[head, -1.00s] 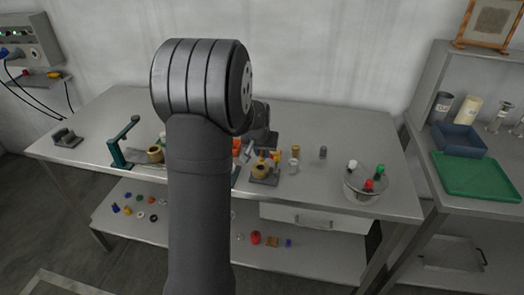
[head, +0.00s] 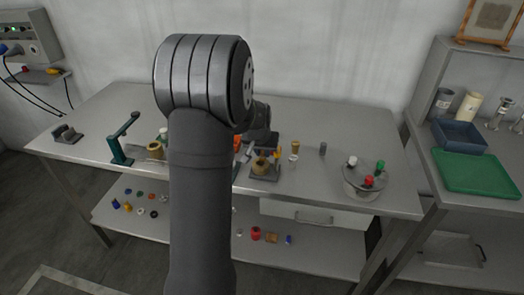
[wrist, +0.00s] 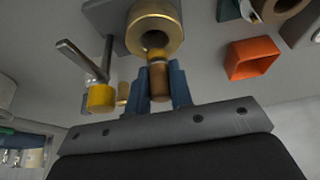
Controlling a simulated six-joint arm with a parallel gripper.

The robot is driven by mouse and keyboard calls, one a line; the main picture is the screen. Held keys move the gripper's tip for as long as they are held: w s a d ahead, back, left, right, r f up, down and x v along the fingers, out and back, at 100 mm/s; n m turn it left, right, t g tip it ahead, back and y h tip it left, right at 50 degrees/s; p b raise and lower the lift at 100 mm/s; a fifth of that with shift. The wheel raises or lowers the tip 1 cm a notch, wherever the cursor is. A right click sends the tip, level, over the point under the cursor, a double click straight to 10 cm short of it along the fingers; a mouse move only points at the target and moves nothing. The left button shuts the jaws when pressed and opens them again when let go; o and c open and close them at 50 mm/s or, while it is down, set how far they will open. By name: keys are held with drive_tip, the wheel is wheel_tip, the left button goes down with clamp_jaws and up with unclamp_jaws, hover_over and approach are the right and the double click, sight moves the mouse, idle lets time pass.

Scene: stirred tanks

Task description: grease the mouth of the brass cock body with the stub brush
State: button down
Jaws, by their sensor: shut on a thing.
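The brass cock body (wrist: 168,37) shows as a thick brass ring with a dark round mouth in the wrist view, on a grey block. In the head view the brass body (head: 259,166) sits on a dark base right of my arm. My gripper (wrist: 161,84), with blue fingers, is shut on the stub brush (wrist: 158,79), a brown stub with a yellow band. The brush's far end overlaps the near rim of the mouth; I cannot tell whether it touches. In the head view my arm hides most of the gripper.
A yellow-ended piece with a grey rod (wrist: 101,98) is left of the brush. An orange open box (wrist: 253,58) lies to the right. On the bench stand a green press-like stand (head: 121,143) and a round holder with coloured caps (head: 362,184). The bench's right rear is clear.

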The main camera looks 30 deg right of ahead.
drive_tip(key=shift+w+d+f, duration=0.15)
drive_tip(key=shift+w+d, duration=0.1)
drive_tip(key=shift+w, duration=0.05)
drive_tip(key=shift+w+a, duration=0.15)
drive_tip(key=shift+a, duration=0.2)
drive_tip(key=shift+s+a+r, duration=0.1)
drive_tip(key=shift+s+r, duration=0.1)
drive_tip(key=shift+s, duration=0.05)
drive_tip(key=shift+s+f, duration=0.1)
drive_tip(key=shift+s, duration=0.05)
drive_tip(key=shift+d, duration=0.35)
drive_tip(key=shift+w+d+f, duration=0.1)
drive_tip(key=shift+w, duration=0.1)
drive_tip(key=shift+w+a, duration=0.2)
drive_tip(key=shift+a, duration=0.1)
drive_tip(key=shift+s+a, duration=0.1)
drive_tip(key=shift+s, duration=0.3)
drive_tip(key=shift+d, duration=0.3)
drive_tip(key=shift+w+d, duration=0.15)
drive_tip(key=shift+w+a, duration=0.25)
drive_tip(key=shift+a, duration=0.05)
drive_tip(key=shift+s+a, duration=0.2)
drive_tip(key=shift+s+d, duration=0.15)
drive_tip(key=shift+d, duration=0.1)
